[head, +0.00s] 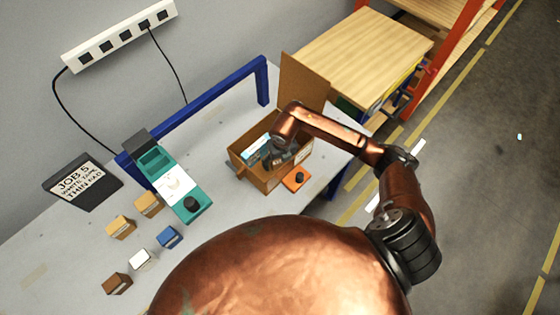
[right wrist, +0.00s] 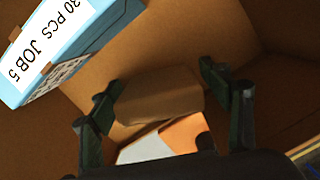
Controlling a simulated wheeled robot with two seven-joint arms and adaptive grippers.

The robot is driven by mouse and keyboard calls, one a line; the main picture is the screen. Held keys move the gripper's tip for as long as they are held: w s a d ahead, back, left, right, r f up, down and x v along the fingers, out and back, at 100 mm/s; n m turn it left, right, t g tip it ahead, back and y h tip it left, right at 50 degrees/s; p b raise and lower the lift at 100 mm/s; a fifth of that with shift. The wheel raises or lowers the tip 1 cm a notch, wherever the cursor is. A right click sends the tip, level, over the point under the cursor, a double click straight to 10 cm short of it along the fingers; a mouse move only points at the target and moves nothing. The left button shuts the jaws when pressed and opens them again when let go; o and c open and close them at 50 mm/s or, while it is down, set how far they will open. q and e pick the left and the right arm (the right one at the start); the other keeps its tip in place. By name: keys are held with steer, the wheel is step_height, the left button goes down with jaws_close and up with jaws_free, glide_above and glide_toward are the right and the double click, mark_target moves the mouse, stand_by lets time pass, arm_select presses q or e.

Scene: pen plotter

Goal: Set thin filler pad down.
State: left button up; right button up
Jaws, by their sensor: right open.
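The thin filler pad (right wrist: 160,95), a tan rounded block, lies inside the open cardboard box (head: 248,177), beside the blue and white carton (right wrist: 55,50). The carton is labelled "30 PCS JOB 5" and also shows in the head view (head: 256,149). My right gripper (right wrist: 162,100) is open, its dark fingers on either side of the pad; whether they touch it is unclear. In the head view the right gripper (head: 282,154) reaches down into the box, and its wrist hides the pad. My left gripper is not in view.
An orange piece with a black knob (head: 296,179) stands close to the box's near side. A teal device (head: 160,165) is at left, near a sign (head: 82,184) reading "JOB 5 WHITE TAPE THIN PAD". Several small blocks, including a blue one (head: 169,237), sit at front left.

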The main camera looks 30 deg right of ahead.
steer(key=shift+r, duration=0.1)
steer(key=r, duration=0.4)
steer(key=s+r, duration=0.1)
steer(key=r, duration=0.7)
steer(key=shift+s, duration=0.2)
stand_by(0.8)
